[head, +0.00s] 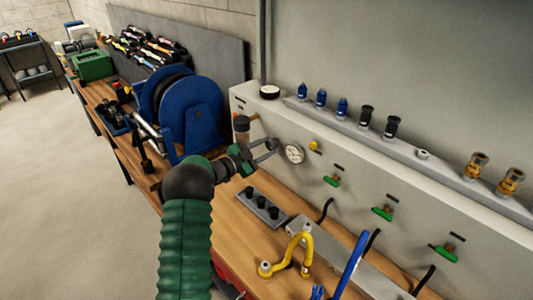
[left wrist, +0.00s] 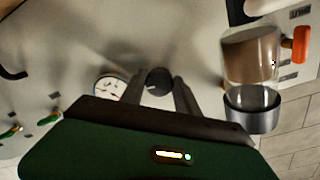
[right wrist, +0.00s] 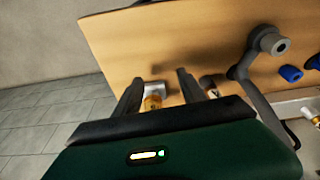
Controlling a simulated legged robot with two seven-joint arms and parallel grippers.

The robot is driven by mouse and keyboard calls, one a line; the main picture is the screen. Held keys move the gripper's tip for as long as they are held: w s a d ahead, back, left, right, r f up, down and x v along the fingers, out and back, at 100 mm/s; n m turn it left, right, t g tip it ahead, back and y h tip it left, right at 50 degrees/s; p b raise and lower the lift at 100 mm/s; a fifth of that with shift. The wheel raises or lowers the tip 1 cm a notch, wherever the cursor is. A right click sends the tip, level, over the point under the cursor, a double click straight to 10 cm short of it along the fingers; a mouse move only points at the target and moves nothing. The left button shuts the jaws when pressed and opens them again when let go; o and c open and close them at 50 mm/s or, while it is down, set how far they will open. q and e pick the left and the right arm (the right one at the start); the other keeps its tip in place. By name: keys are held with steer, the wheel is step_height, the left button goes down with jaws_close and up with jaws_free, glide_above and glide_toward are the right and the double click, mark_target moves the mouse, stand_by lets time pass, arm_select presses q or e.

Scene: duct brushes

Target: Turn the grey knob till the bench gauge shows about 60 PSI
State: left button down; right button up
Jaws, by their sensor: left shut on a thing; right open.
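The grey knob (head: 272,144) sits on the front of the pale bench panel, and its dark round face also shows in the left wrist view (left wrist: 159,81). My left gripper (head: 264,152) is shut on the knob, with one finger on each side of it. The bench gauge (head: 294,153) is a white round dial just right of the knob, and it shows left of the fingers in the left wrist view (left wrist: 110,88). Its reading is too small to tell. My right gripper (right wrist: 158,88) is open, over the bench near a brass fitting (right wrist: 152,102).
A clear filter bowl (left wrist: 252,70) is close beside the left gripper. A blue hose reel (head: 190,105) stands left of the panel. Green-handled valves (head: 332,181) line the panel at the right.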

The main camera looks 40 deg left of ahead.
arm_select(q)
steer(key=shift+a+m, duration=0.1)
steer(key=shift+m, duration=0.2)
arm_select(e)
steer(key=shift+f, duration=0.25)
arm_select(q)
steer(key=c, duration=1.1)
jaws_free()
steer(key=shift+s, duration=0.15)
steer(key=shift+c, duration=0.2)
steer(key=shift+o, duration=1.2)
steer(key=shift+s+r, duration=0.1)
arm_select(e)
steer(key=shift+s+r, duration=0.1)
steer(key=shift+s, duration=0.2)
steer(key=shift+w, duration=0.15)
arm_select(q)
steer(key=s+a+b, duration=0.1)
steer(key=s+a, duration=0.1)
steer(key=s, duration=1.4)
steer(key=shift+s+b, duration=0.3)
steer(key=shift+b, duration=0.05)
arm_select(e)
steer(key=shift+f, duration=0.75)
